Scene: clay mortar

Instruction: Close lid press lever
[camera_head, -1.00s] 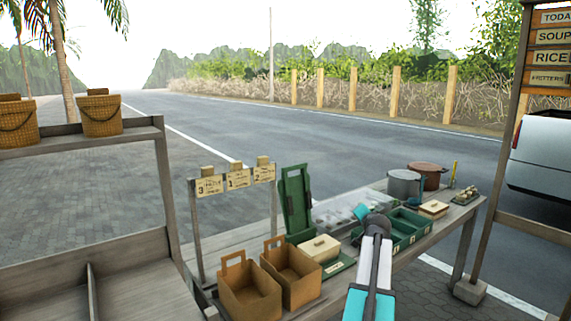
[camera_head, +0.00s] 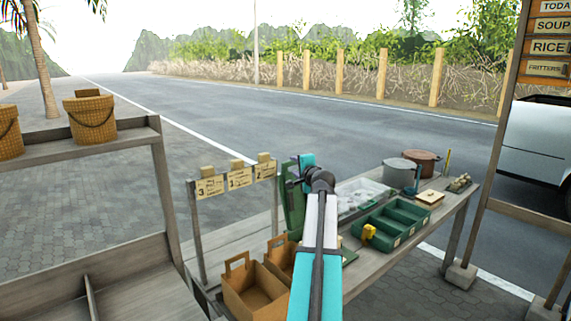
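A green upright piece (camera_head: 292,212), which looks like the lid press, stands on the wooden table behind the paper bags. My arm crosses in front of it and covers much of its right side. My gripper (camera_head: 296,172) is at the upper part of this green piece, seen from behind. I cannot tell whether it touches the piece, nor whether the fingers are open or shut. No separate lever can be made out. A green base edge (camera_head: 349,257) shows just right of my arm; anything on it is hidden.
Brown paper bags (camera_head: 252,290) stand at the table's front left. Right of my arm are a green compartment tray (camera_head: 402,222), a yellow item (camera_head: 369,232), a clear-lidded case (camera_head: 362,194), a grey pot (camera_head: 398,173) and a brown pot (camera_head: 425,160). Sign cards (camera_head: 239,179) stand left.

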